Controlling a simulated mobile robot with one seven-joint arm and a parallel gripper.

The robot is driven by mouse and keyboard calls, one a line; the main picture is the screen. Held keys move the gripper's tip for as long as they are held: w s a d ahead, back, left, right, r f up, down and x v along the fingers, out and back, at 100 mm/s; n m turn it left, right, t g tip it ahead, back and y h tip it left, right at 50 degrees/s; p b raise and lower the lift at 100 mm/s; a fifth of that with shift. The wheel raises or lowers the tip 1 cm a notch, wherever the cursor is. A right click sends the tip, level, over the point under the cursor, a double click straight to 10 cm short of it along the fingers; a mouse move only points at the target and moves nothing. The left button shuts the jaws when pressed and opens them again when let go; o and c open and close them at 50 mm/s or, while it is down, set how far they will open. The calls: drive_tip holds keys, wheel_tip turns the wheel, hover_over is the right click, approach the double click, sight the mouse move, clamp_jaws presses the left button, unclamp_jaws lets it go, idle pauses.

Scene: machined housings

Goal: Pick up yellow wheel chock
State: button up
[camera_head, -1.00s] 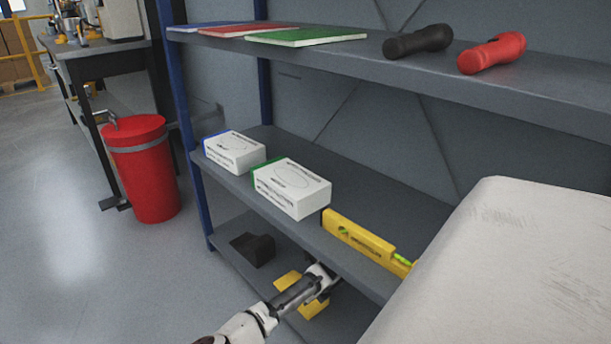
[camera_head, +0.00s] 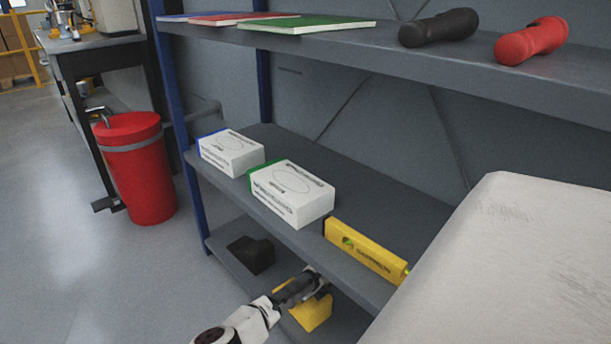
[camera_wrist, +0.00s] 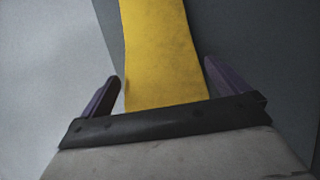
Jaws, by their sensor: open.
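The yellow wheel chock (camera_head: 312,312) is on the bottom shelf, below the yellow level, partly hidden behind my arm in the head view. In the wrist view the yellow chock (camera_wrist: 160,55) runs up from between the fingers of my gripper (camera_wrist: 160,90). The fingers are open, one on each side of it. A gap shows at the left finger and a smaller one at the right. In the head view my gripper (camera_head: 312,278) reaches in under the middle shelf, and its fingertips are hidden there.
A black chock (camera_head: 251,254) lies left on the bottom shelf (camera_head: 228,262). The middle shelf (camera_head: 290,236), with two white boxes (camera_head: 291,193) and a yellow level (camera_head: 365,250), overhangs my arm. A red bin (camera_head: 138,170) stands left on open floor.

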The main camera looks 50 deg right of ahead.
drive_tip(key=x, duration=0.2)
drive_tip(key=shift+w+f+b, duration=0.15)
drive_tip(key=shift+f+b, duration=0.15)
drive_tip(key=shift+b, duration=0.05)
drive_tip(key=shift+r, duration=0.1)
drive_tip(key=c, duration=1.1)
